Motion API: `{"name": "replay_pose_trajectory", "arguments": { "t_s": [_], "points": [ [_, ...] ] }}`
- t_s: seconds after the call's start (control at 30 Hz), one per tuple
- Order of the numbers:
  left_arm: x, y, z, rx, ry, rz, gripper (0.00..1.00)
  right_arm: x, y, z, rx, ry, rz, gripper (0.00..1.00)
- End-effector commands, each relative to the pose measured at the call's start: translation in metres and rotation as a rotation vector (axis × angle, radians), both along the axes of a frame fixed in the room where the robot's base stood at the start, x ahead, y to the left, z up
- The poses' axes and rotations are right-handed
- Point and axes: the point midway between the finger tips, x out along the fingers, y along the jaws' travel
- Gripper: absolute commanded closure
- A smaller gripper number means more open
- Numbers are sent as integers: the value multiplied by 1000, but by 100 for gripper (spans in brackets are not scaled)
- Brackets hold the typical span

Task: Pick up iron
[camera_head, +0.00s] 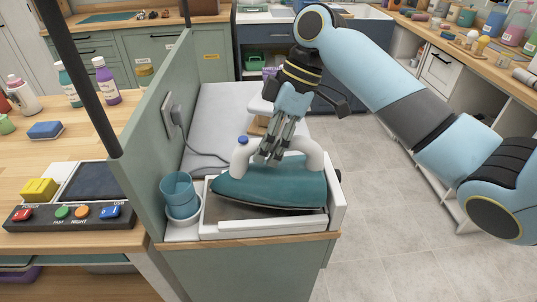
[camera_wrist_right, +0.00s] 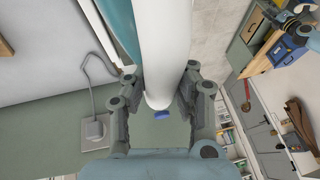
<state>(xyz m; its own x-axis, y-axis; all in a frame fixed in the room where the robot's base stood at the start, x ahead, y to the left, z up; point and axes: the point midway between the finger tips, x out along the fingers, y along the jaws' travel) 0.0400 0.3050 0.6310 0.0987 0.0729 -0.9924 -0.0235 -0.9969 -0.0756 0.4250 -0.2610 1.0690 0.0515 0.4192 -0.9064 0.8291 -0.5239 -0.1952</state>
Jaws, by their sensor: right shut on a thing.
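The teal iron (camera_head: 270,186) with a white handle sits in a white tray (camera_head: 335,190) on a narrow green-sided stand. My right gripper (camera_head: 268,157) comes down from above with its fingers at the iron's handle. In the right wrist view, the white handle (camera_wrist_right: 164,60) lies between the two fingers of my right gripper (camera_wrist_right: 158,100), which is shut on it. A blue button (camera_wrist_right: 162,115) shows at the handle's end. Whether the iron is clear of the tray floor is hard to tell. My left gripper is not in view.
A green partition (camera_head: 150,150) stands left of the iron, with a wall socket (camera_head: 172,112) and a grey cord. Stacked blue cups (camera_head: 181,195) stand beside the tray. A wooden counter with bottles and a button panel (camera_head: 70,213) is on the left. Open floor lies right.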

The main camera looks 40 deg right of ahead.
Motion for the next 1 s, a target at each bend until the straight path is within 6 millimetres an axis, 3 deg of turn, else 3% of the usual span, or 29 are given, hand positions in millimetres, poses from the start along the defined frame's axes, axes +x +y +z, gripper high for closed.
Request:
{"name": "replay_pose_trajectory", "arguments": {
  "t_s": [0.27,0.47,0.67,1.0],
  "points": [
    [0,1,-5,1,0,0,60,2,0,26,1,-7,1,100],
    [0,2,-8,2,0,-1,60,2,-15,34,-2,-5,0,100],
    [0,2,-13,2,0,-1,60,2,-37,47,-3,-6,0,100],
    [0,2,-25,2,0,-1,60,2,-92,79,-4,-4,0,100]
  ]
}}
